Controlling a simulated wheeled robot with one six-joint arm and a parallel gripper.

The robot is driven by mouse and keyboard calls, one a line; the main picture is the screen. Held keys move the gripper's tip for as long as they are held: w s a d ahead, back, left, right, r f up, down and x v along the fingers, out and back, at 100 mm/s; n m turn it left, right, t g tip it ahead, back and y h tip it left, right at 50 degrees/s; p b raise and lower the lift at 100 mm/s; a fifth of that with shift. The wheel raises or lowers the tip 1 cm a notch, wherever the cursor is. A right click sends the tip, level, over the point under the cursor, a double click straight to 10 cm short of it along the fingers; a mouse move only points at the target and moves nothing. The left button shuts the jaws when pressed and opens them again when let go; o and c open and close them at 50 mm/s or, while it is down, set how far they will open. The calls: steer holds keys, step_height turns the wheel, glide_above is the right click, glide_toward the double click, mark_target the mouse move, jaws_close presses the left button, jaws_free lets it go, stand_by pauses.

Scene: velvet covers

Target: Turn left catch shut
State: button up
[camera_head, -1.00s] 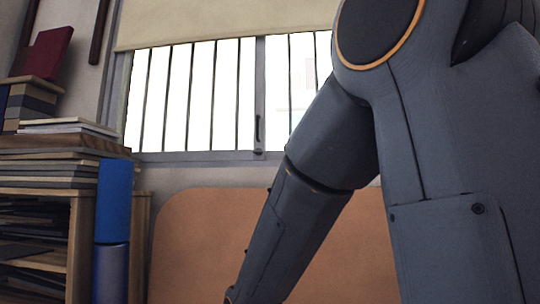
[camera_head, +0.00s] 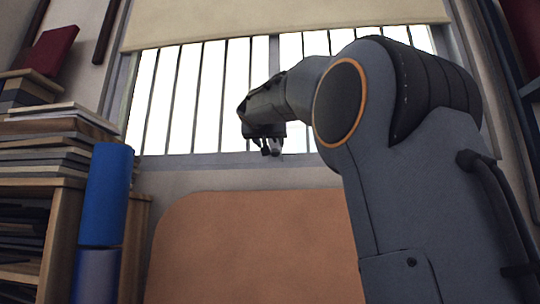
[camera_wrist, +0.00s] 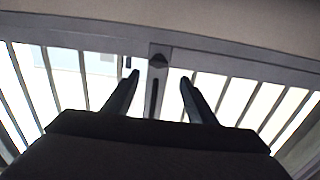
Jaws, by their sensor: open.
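The barred window (camera_head: 190,90) has a grey frame and a middle post. In the wrist view, a dark fitting (camera_wrist: 158,59) sits where this post meets a rail, and a dark upright bar (camera_wrist: 153,97) shows on the post; I cannot tell which is the left catch. My gripper (camera_wrist: 159,77) is open and empty, its two fingers on either side of the post, pointing at the window. In the head view my gripper (camera_head: 270,147) is in front of the lower rail and hides the post's lower part. Contact cannot be told.
A blind (camera_head: 270,18) covers the window's top. An orange-brown panel (camera_head: 255,245) stands below. At left are a blue cylinder (camera_head: 105,195) and a shelf with stacked books (camera_head: 50,145).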

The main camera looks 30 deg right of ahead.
mark_target(274, 150)
steer(key=p+x, duration=0.3)
steer(key=x, duration=0.4)
steer(key=shift+d, duration=0.3)
steer(key=shift+w, duration=0.1)
steer(key=shift+c, duration=0.3)
steer(key=c, duration=1)
